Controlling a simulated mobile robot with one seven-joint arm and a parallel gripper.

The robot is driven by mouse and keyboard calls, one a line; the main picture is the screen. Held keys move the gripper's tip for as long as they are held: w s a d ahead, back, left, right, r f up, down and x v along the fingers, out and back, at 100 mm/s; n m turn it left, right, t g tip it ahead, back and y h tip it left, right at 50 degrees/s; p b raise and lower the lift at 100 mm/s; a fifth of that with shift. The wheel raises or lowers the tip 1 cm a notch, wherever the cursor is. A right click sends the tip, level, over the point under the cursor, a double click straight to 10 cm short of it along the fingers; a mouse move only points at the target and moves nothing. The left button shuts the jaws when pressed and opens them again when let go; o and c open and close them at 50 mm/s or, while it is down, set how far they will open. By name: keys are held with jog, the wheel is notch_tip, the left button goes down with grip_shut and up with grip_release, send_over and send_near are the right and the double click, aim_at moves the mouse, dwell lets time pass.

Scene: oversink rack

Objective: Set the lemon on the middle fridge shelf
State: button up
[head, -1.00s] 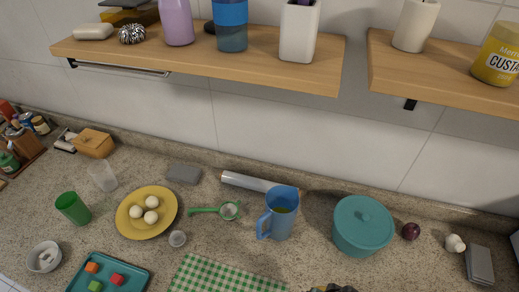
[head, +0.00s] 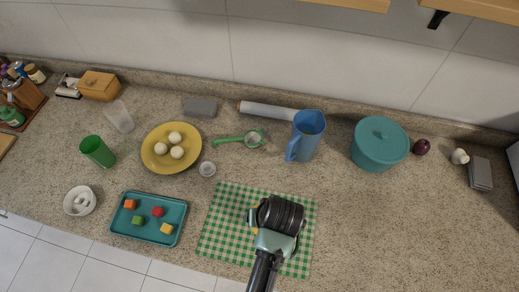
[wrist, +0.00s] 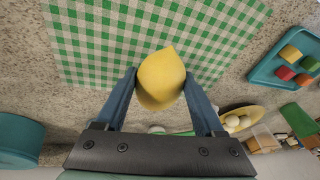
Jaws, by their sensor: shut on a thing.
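The lemon (wrist: 161,84) is yellow with a pointed tip. In the wrist view it sits between the two blue-grey fingers of my gripper (wrist: 159,75), which is shut on it. The lemon is over the green checked cloth, and I cannot tell its exact height above it. In the head view my gripper (head: 275,215) is over the right part of the cloth, with the wrist covering nearly all of the lemon. No fridge or fridge shelf shows in either view.
The green checked cloth (head: 225,220) lies on the speckled counter. Left are a teal tray (head: 148,224) with coloured cubes and a yellow plate (head: 158,162) with white balls. Behind stand a blue jug (head: 308,130) and a teal pot (head: 380,145). The counter's front right is clear.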

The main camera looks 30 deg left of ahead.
jog(key=shift+f, duration=2.05)
jog(key=shift+f, duration=0.1)
jog(key=o, duration=1.4)
jog(key=shift+s, duration=0.1)
jog(key=shift+o, duration=0.2)
